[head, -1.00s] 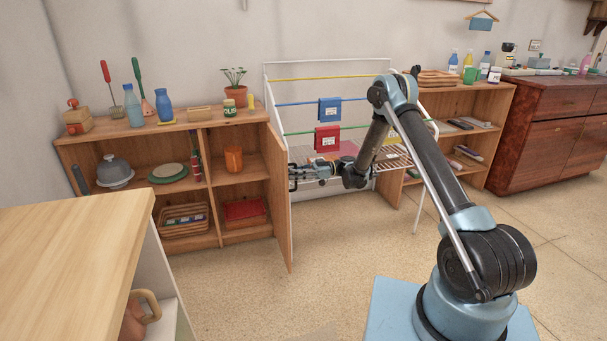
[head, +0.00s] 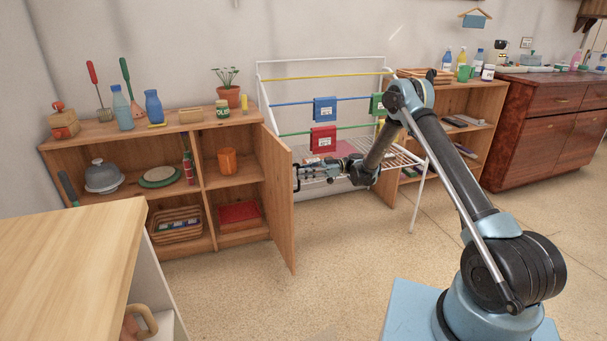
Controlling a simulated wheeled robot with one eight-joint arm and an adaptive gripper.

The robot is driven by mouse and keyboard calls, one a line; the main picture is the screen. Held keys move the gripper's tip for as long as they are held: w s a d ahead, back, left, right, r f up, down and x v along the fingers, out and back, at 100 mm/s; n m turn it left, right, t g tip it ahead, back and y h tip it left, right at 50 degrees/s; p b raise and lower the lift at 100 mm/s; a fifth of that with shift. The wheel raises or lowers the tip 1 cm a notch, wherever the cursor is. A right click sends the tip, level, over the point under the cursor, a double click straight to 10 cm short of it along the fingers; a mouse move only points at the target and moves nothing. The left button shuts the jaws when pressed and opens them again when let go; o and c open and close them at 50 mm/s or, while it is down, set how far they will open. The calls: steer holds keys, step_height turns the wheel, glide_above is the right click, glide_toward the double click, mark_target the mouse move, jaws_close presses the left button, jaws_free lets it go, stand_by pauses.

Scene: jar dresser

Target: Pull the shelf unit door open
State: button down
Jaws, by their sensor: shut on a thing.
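The wooden shelf unit (head: 197,158) stands against the wall at the left. Its door (head: 279,205) is at the unit's right end, swung outward into the room and upright, with the open compartment beside it. My gripper (head: 300,179) is at the door's right-hand face, near its free edge and around mid height. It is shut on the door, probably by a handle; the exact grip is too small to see. My arm reaches to it from the right.
A white wire drying rack (head: 322,60) with red and blue hanging boxes stands right behind my gripper and forearm. A pale wooden counter (head: 70,250) fills the lower left. The floor (head: 270,305) in front of the door is clear.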

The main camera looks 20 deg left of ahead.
steer(key=c, duration=1.9)
jaws_free()
steer(key=shift+w+f, duration=0.15)
steer(key=shift+w, duration=0.4)
steer(key=shift+c, duration=0.2)
steer(key=shift+s+a, duration=0.1)
steer(key=shift+s, duration=0.05)
steer(key=v, duration=1.2)
